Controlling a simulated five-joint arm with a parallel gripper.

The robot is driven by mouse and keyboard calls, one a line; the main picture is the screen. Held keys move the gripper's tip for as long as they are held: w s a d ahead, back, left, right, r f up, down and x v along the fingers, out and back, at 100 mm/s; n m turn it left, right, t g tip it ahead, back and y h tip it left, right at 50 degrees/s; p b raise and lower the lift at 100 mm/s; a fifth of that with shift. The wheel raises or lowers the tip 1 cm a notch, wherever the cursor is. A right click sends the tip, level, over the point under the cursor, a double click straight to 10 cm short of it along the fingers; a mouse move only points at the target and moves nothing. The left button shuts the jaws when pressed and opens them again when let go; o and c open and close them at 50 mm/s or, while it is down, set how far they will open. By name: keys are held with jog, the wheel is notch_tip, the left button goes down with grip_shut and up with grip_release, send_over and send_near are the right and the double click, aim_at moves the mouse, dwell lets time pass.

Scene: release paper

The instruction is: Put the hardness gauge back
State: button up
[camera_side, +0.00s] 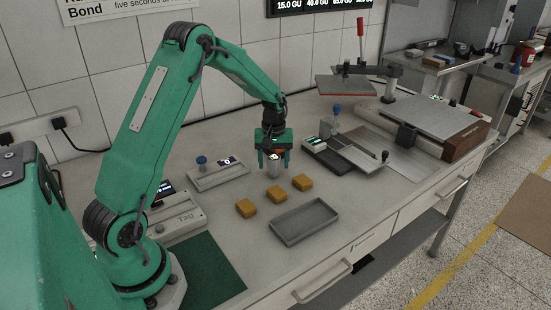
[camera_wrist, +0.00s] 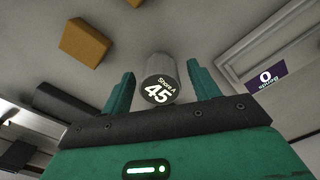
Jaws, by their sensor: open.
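The hardness gauge appears to be the grey cylinder (camera_wrist: 160,72) whose dark round face reads "Shore A 45". It also shows in the side view as a small grey cylinder (camera_side: 273,172) on the bench, partly hidden by the gripper. My gripper (camera_side: 273,160) is open above it, pointing down. In the wrist view the fingers of my gripper (camera_wrist: 158,82) stand on either side of the cylinder, with a visible gap on each side. Whether its base touches the bench is hard to tell.
Orange blocks (camera_side: 276,193) and an empty grey tray (camera_side: 305,224) lie in front of the gripper. A dark green mat (camera_side: 212,265) lies near my base.

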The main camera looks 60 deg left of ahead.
aim_at(274, 157)
jog(key=shift+r, duration=0.1)
notch_tip(274, 157, up, 12)
dwell(0.8)
jog(key=shift+r, duration=0.15)
dwell(0.3)
jog(key=s+d+r+m+t, duration=0.3)
jog(key=s+d+r+m, duration=0.3)
jog(key=s+d+r, duration=0.5)
jog(key=s+d+f+m+t, duration=0.1)
jog(key=s+d+m, duration=0.4)
jog(key=s, duration=0.8)
jog(key=d+t, duration=0.1)
jog(key=d, duration=0.1)
jog(key=shift+d+f+t, duration=0.25)
jog(key=shift+d+t, duration=0.05)
jog(key=shift+d, duration=0.05)
